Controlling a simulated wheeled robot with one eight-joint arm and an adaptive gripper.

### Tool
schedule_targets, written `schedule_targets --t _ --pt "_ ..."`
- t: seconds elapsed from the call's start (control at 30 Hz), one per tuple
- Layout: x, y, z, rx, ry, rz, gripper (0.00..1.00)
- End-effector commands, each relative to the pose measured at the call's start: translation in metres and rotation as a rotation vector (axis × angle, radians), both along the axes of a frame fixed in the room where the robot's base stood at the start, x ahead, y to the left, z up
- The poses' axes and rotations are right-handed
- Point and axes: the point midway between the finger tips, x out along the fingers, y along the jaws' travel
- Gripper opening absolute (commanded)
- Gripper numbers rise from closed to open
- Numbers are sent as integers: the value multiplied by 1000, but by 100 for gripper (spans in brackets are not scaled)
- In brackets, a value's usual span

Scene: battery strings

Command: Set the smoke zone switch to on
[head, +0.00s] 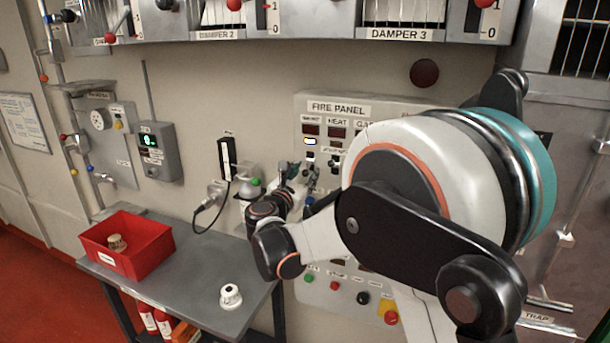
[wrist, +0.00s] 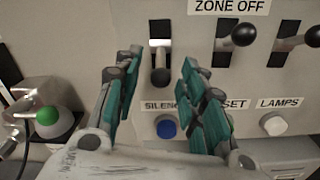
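The fire panel (head: 335,108) is on the wall, with a smoke label at its upper left and heat and gas labels beside it. In the wrist view, the leftmost zone switch (wrist: 160,78) is a black-knobbed lever in a vertical slot, its knob at the slot's lower end. It lines up with the smoke column, but its own label is not visible. My gripper (wrist: 160,62) is open, with one teal-padded finger on each side of this lever; contact cannot be told. In the head view, my gripper (head: 298,176) is at the panel, partly hidden by my arm.
Two more zone levers (wrist: 243,34) (wrist: 314,37) stand right of my fingers, with knobs higher up. Below are a blue silence button (wrist: 166,128) and a white lamps button (wrist: 273,124). A bench (head: 190,285) with a red bin (head: 145,262) stands left.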

Motion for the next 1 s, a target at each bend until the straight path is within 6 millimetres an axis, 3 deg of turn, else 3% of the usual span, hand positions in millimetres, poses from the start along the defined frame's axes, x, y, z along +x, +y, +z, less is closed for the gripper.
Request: schedule_targets --t 0.43,0.6,1.0 --pt "10 -3 0 0 0 0 38" --pt "10 -3 0 0 0 0 0" --pt "9 -3 4 13 34 0 0"
